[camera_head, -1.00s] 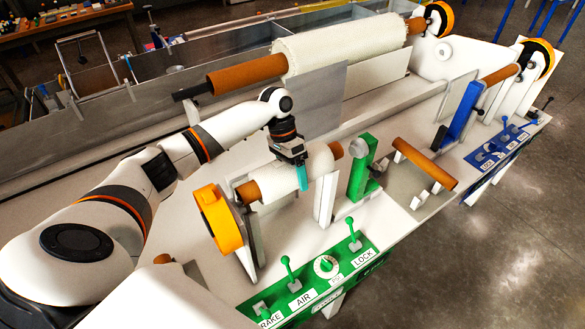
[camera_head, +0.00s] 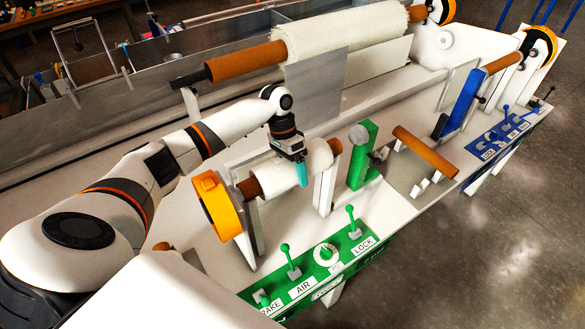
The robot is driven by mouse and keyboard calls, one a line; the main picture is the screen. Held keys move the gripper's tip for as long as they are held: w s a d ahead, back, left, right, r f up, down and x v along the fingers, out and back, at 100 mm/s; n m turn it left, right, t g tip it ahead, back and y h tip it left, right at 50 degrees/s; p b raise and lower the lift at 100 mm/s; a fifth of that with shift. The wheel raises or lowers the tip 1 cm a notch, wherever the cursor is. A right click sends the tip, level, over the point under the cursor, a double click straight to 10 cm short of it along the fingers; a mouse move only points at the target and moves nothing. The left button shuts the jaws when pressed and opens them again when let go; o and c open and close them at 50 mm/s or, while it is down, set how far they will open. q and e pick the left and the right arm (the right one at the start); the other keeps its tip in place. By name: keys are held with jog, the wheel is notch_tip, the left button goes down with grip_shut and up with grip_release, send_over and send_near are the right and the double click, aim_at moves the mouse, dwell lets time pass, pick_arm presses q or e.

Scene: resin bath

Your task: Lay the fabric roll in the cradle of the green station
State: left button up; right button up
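The fabric roll (camera_head: 315,157) is a short white roll on a brown core whose ends stick out. The far finger is hidden. It appears shut on the roll. The roll lies between the orange wheel (camera_head: 219,207) and the green post (camera_head: 362,156) of the green station (camera_head: 340,262). White and grey cradle plates (camera_head: 325,188) stand near its core ends. I cannot tell whether the core touches them. My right gripper is out of view.
A green panel carries levers and a dial (camera_head: 326,254) in front. A bare brown core (camera_head: 427,152) rests on small white supports to the right. The blue station (camera_head: 500,142) stands farther right. A large white roll (camera_head: 340,38) lies behind, with a grey sheet below it.

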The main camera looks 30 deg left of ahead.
pick_arm(q)
jog(key=o, duration=0.4)
jog(key=shift+r, duration=0.15)
jog(key=shift+c, duration=0.2)
jog(key=shift+s+f, duration=0.15)
jog(key=shift+f, duration=0.1)
jog(key=b+v, duration=0.4)
jog(key=v, duration=0.7)
jog(key=shift+r, duration=0.1)
jog(key=shift+w+a+r, duration=0.15)
jog(key=shift+w+r, duration=0.1)
jog(key=shift+r, duration=0.4)
